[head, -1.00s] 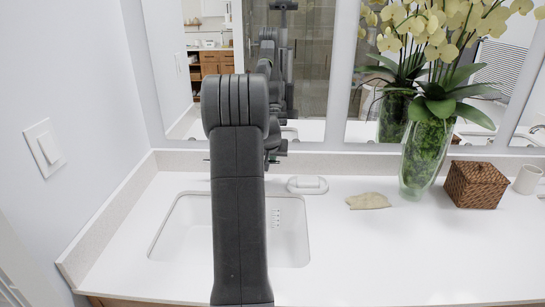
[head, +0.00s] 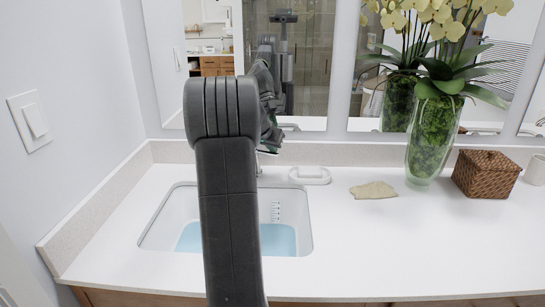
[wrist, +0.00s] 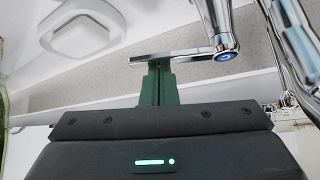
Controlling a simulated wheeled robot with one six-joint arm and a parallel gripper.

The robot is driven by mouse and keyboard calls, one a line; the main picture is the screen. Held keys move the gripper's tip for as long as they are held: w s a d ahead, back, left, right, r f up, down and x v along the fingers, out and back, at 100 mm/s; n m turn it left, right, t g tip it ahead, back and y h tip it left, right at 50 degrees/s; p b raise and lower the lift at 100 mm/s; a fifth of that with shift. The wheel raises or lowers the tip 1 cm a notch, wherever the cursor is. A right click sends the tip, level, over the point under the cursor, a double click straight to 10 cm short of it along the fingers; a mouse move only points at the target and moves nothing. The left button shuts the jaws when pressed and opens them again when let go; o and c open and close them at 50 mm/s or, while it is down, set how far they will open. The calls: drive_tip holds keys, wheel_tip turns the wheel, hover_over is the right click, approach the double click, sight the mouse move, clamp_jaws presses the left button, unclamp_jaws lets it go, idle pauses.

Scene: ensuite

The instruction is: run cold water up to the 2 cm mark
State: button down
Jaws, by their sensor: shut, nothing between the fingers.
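The white sink basin (head: 160,232) holds pale blue water (head: 280,240) over its floor. A dark scale (head: 277,211) is on its back wall; its lower end is near the water's surface, and its figures are too small to read. The chrome tap (wrist: 228,40) shows in the wrist view, with a blue ring on the round end of a part. A flat chrome lever (wrist: 188,54) runs left from it. My gripper (wrist: 157,68) has its green fingers shut and empty, with tips at the lever; I cannot tell if they touch. My arm hides most of the tap in the head view.
A white soap dish (head: 310,176) sits right of the tap. Further right are a beige cloth (head: 374,190), a glass vase (head: 427,150) with orchids and a wicker box (head: 486,174). A mirror (head: 340,60) stands behind; the counter's right front is clear.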

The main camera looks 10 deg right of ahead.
drive_tip(key=shift+s+a+f+m+g+h+b, duration=0.15)
drive_tip(key=shift+s+a+m+g+h+b, duration=0.25)
drive_tip(key=shift+m+b, duration=0.5)
drive_tip(key=shift+s+b, duration=0.3)
drive_tip(key=shift+b, duration=0.05)
drive_tip(key=shift+a, duration=0.1)
drive_tip(key=shift+r, duration=0.2)
